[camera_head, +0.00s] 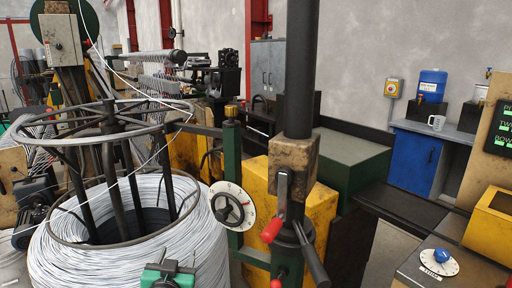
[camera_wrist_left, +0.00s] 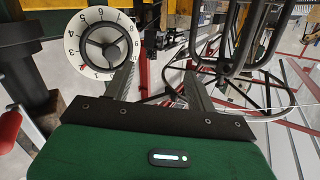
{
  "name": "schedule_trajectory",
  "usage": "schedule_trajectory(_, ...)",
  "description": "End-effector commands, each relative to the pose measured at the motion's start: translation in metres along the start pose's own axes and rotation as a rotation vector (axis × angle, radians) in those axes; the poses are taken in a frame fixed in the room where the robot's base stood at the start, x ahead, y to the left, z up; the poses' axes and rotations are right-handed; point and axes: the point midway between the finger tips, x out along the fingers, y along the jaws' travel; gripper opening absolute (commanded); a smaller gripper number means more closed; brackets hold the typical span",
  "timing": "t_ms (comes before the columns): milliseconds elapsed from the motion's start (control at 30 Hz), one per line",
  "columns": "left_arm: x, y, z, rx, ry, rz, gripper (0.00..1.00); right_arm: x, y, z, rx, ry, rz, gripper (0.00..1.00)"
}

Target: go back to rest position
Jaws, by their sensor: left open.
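My left gripper (camera_head: 168,268) shows at the bottom of the head view, in front of the large coil of pale wire. In the left wrist view my left gripper (camera_wrist_left: 161,76) has its two dark fingers spread apart, with nothing between them. A white numbered dial (camera_wrist_left: 100,43) is beyond the fingers at the upper left of that view. The same kind of dial (camera_head: 232,206) is right of the coil in the head view. My right gripper is in neither view.
The wire coil (camera_head: 125,250) stands around a dark metal reel (camera_head: 115,130) at left. A dark post with a red-knobbed lever (camera_head: 272,229) rises in the middle. A yellow box (camera_head: 490,228) and a blue-knobbed dial (camera_head: 439,262) are at right. A blue cabinet (camera_head: 412,160) stands farther back.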

Motion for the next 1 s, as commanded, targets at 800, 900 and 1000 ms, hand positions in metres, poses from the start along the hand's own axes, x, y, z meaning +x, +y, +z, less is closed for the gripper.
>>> schedule_trajectory(800, -0.283, -0.015, 0.261, 0.039, -1.073, 0.235, 0.57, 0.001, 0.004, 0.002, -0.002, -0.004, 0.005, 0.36)
schedule_trajectory(900, -0.309, -0.015, 0.268, 0.045, -1.145, 0.266, 0.57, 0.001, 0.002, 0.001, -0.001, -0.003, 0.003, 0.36)
schedule_trajectory(1000, -0.298, -0.01, 0.288, 0.047, -1.153, 0.268, 0.57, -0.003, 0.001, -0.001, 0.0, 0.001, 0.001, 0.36)
